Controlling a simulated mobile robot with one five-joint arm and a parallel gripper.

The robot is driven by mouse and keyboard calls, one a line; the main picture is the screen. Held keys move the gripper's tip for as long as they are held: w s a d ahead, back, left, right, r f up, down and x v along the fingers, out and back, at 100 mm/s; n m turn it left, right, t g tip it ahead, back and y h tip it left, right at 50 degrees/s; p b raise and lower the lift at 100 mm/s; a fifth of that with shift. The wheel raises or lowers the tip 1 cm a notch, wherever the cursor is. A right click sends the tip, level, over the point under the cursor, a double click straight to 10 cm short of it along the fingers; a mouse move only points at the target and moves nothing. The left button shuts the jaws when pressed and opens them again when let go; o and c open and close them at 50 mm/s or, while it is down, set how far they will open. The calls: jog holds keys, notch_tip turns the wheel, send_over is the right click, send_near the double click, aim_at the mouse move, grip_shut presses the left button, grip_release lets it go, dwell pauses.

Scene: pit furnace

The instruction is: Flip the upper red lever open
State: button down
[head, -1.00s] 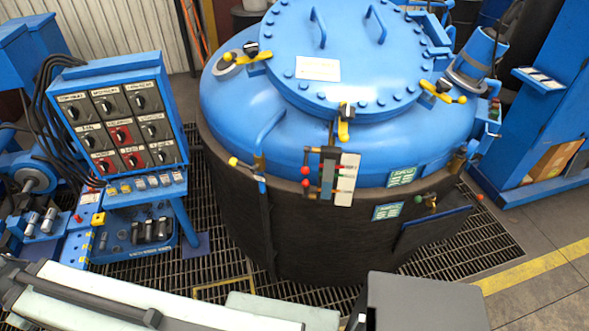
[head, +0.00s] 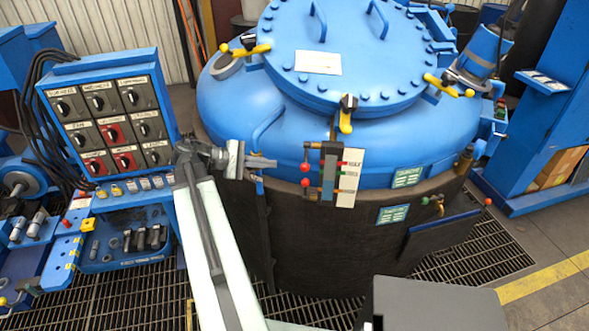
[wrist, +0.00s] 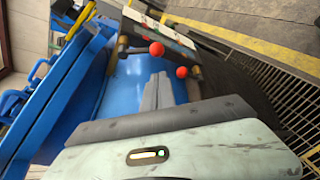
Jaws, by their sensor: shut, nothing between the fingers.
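The upper red lever (head: 305,169) is a small red ball knob on the left side of the level gauge (head: 328,168) at the furnace's front rim. A lower red knob (head: 305,182) sits just beneath it. In the wrist view, which is turned sideways, the upper red knob (wrist: 156,48) and lower red knob (wrist: 181,72) lie just beyond the fingertips. My gripper (head: 272,162) is shut and empty, pointing right, a short gap left of the upper knob. Its closed fingers also show in the wrist view (wrist: 157,90). I see no contact with either knob.
The blue furnace vessel (head: 225,110) has yellow-handled lid clamps (head: 345,120). A control panel (head: 105,115) stands close left of my arm. Metal grating (head: 480,240) lies right of the vessel.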

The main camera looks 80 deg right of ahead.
aim_at(306, 156)
jog(key=b+x, duration=0.3)
jog(key=x, duration=0.6)
jog(key=shift+s+f, duration=0.25)
jog(key=shift+s, duration=0.05)
jog(key=shift+d, duration=0.15)
